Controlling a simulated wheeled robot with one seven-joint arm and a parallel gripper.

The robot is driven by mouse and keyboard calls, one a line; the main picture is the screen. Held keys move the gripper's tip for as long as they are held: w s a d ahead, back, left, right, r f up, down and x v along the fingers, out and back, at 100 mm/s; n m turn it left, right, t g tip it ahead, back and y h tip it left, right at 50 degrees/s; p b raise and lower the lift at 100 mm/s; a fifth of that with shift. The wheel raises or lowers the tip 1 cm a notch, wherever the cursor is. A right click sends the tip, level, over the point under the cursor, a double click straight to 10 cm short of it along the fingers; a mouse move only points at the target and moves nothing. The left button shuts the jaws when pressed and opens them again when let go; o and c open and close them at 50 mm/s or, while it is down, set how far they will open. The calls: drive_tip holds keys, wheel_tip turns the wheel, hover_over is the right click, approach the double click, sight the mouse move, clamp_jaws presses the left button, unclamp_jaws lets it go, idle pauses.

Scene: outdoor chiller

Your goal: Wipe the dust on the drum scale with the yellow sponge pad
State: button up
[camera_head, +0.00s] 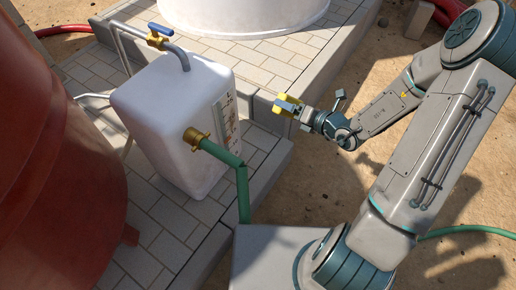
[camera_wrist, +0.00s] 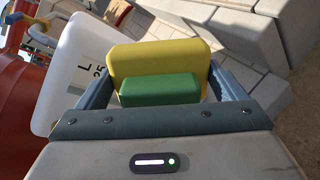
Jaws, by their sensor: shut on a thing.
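My gripper (camera_head: 287,104) is shut on the yellow sponge pad (camera_head: 278,97). In the wrist view the pad (camera_wrist: 158,58) shows as a yellow block with a green block (camera_wrist: 160,90) on its near side, between the two blue-grey fingers. The white drum (camera_head: 168,112) stands on the paving to the left of the gripper. Its scale (camera_head: 224,122) is a pale, marked strip on the right-hand face. The gripper and pad are apart from it, to its right. In the wrist view part of the scale (camera_wrist: 92,72) shows left of the pad. I cannot make out dust.
A brass fitting (camera_head: 196,138) with a green hose (camera_head: 242,190) comes out of the drum's front. A blue-handled valve (camera_head: 160,36) sits on a pipe above it. A large red vessel (camera_head: 50,160) fills the left. A paved step edge (camera_head: 270,125) lies below the gripper.

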drive_tip(key=s+a+f+y, duration=0.2)
drive_tip(key=a+f, duration=0.2)
drive_tip(key=f, duration=0.1)
drive_tip(key=n+g+y+b, duration=0.1)
drive_tip(key=n+y+b, duration=0.1)
drive_tip(key=n+y, duration=0.15)
approach(235, 119)
drive_tip(key=shift+s+a, duration=1.15)
drive_tip(key=shift+a, duration=0.9)
drive_tip(key=shift+m+x, duration=0.25)
drive_tip(key=shift+x, duration=0.5)
drive_tip(key=shift+x, duration=1.05)
drive_tip(key=shift+w+d+p, duration=0.4)
drive_tip(key=shift+w+d, duration=0.15)
drive_tip(key=shift+w, duration=0.3)
drive_tip(key=shift+w+d+p, duration=0.4)
drive_tip(key=shift+w+d, duration=0.15)
drive_tip(key=shift+w, duration=0.25)
drive_tip(key=shift+a+p, duration=0.15)
drive_tip(key=shift+p, duration=0.25)
